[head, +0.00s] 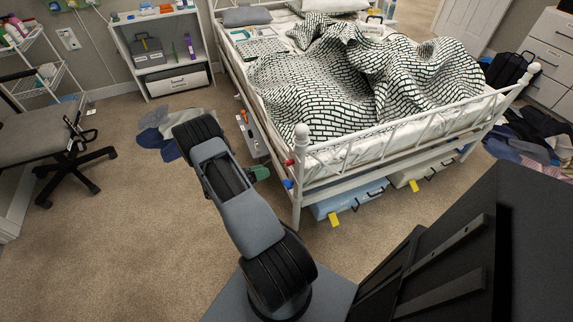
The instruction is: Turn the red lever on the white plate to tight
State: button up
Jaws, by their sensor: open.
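A small red part (289,162), which looks like the red lever, sticks out at the near corner post of the white bed frame. It is too small to tell its angle, and no separate white plate can be made out behind it. A blue part (288,184) sits just below it on the same post.
The bed (390,150) with a patterned blanket fills the middle and right. A blue storage box (349,198) lies under it. A grey case (250,133) stands by its left side. Clothes (160,130) lie on the carpet.

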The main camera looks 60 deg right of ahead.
aim_at(284, 164)
jog(key=x, duration=1)
jog(key=shift+s, duration=0.1)
jog(key=shift+c, duration=0.2)
jog(key=c, duration=0.9)
